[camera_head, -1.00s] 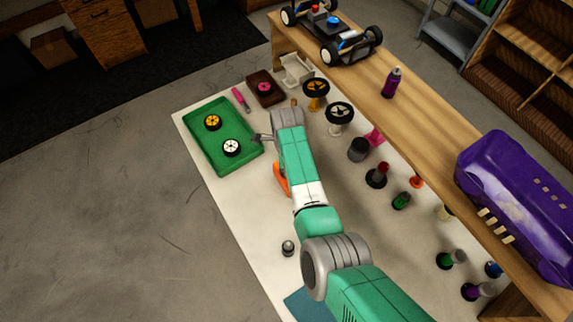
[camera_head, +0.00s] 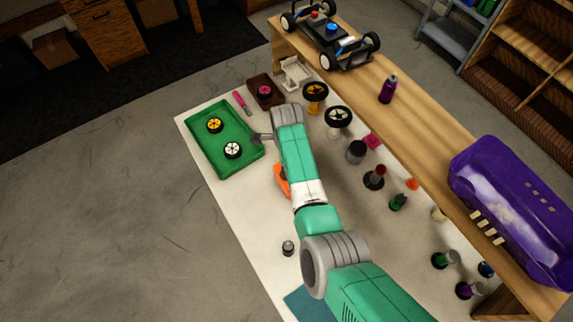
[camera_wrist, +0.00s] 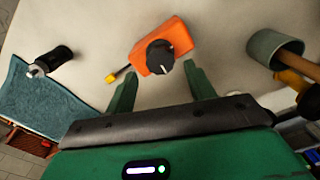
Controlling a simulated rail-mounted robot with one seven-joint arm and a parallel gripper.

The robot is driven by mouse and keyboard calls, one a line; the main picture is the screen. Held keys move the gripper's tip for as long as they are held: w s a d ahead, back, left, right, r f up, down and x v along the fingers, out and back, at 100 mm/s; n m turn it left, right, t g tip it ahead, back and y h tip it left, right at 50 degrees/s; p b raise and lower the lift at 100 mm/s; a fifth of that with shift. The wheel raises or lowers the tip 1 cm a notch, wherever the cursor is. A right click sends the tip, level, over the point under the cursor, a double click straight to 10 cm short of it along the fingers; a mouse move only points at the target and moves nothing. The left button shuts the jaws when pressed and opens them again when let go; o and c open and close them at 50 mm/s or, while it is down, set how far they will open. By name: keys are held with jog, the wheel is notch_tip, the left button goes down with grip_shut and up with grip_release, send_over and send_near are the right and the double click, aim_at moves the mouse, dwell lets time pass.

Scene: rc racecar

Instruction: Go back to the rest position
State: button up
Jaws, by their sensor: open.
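My gripper (camera_head: 262,137) is at the right edge of the green tray in the head view, pointing towards it. Its fingers are mostly hidden behind my wrist there. In the wrist view my gripper (camera_wrist: 161,85) is open, with two green fingers apart and nothing held between them. An orange box with a black knob (camera_wrist: 172,38) lies on the table beyond the fingertips. In the head view this orange box (camera_head: 281,180) is partly hidden by my arm.
The green tray (camera_head: 198,158) holds a yellow-hubbed and a white-hubbed wheel. A wooden shelf (camera_head: 415,135) carries a car chassis (camera_head: 330,38), a purple bottle (camera_head: 388,89) and a purple car shell (camera_head: 515,205). Several bottles and pots stand right of my arm. Bare floor lies left.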

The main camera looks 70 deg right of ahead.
notch_tip(320, 180, up, 3)
jog(key=shift+f+p, duration=0.1)
jog(key=shift+p, duration=0.8)
jog(key=shift+f, duration=0.1)
